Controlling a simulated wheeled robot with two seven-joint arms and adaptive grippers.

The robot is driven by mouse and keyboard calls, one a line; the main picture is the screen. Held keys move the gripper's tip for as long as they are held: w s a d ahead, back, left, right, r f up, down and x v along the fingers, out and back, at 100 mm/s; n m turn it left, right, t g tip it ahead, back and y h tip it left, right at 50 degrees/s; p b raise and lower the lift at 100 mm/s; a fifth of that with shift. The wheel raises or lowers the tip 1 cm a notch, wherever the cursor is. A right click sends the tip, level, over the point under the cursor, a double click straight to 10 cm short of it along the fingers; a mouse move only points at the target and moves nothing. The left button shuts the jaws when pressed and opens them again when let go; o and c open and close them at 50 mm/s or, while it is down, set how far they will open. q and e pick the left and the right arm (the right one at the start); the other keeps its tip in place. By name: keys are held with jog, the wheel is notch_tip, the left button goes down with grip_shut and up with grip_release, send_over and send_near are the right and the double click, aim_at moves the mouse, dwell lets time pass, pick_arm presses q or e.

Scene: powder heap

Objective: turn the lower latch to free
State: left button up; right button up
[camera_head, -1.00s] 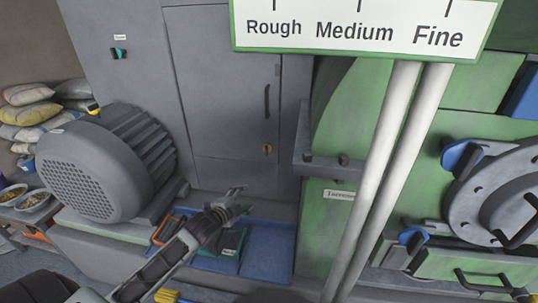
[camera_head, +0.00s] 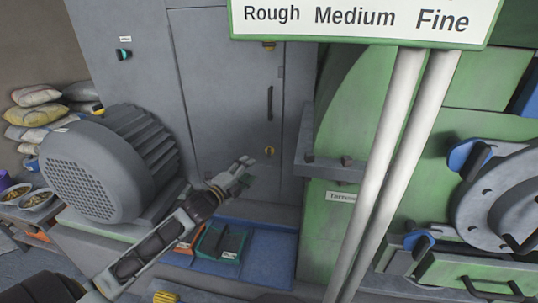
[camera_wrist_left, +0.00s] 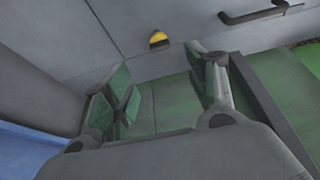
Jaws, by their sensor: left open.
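The lower latch (camera_head: 269,152) is a small yellow knob on the grey cabinet door, below the door's dark handle. It also shows in the left wrist view (camera_wrist_left: 158,40), beyond the fingers. An upper yellow latch (camera_head: 268,45) sits high on the same door, partly cut off by the sign. My left gripper (camera_head: 248,169) is in front of the door, just below and left of the lower latch. In the wrist view its green-padded fingers (camera_wrist_left: 165,95) are apart with nothing between them, and the latch is not touched. My right gripper is not in view.
A large grey motor (camera_head: 95,170) stands left of my left arm. A blue tray (camera_head: 268,255) with small cases lies below the gripper. White posts (camera_head: 385,170) and a green machine (camera_head: 480,100) with blue-handled clamps stand at right. Air before the door is free.

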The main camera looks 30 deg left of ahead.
aim_at(268, 154)
pick_arm(q)
jog(key=shift+w, duration=0.2)
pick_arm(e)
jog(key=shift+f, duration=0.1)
